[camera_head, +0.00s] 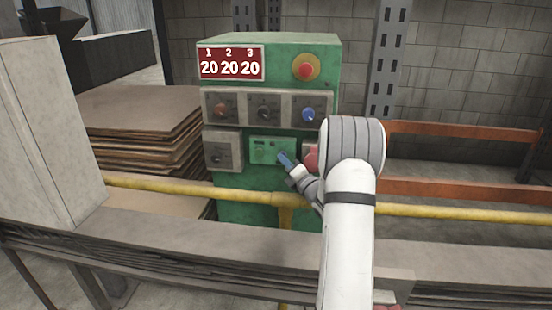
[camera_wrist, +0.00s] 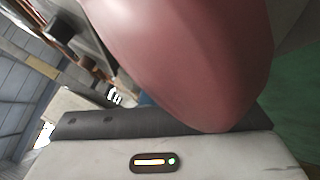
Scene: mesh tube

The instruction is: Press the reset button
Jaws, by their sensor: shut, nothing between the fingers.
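The green control box (camera_head: 275,117) carries several buttons and knobs. A green panel (camera_head: 268,149) sits in its lower middle. My gripper (camera_head: 284,158) is shut and empty, with its blue-grey tip at or just in front of this panel's right part; I cannot tell whether it touches. To the right, a dull red rounded button (camera_head: 311,160) is partly hidden by my arm. A large red dome (camera_wrist: 190,55) fills much of the wrist view, very close to the camera; it looks like this button. No reset label is readable. A red button on a yellow disc (camera_head: 305,68) is at the top right.
A red display (camera_head: 231,63) reads 20 20 20 under 1, 2, 3. Grey knob panels (camera_head: 222,108) lie below it. A yellow rail (camera_head: 180,187) and a grey ledge (camera_head: 180,235) cross in front. Stacked sheets (camera_head: 140,122) stand at the left.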

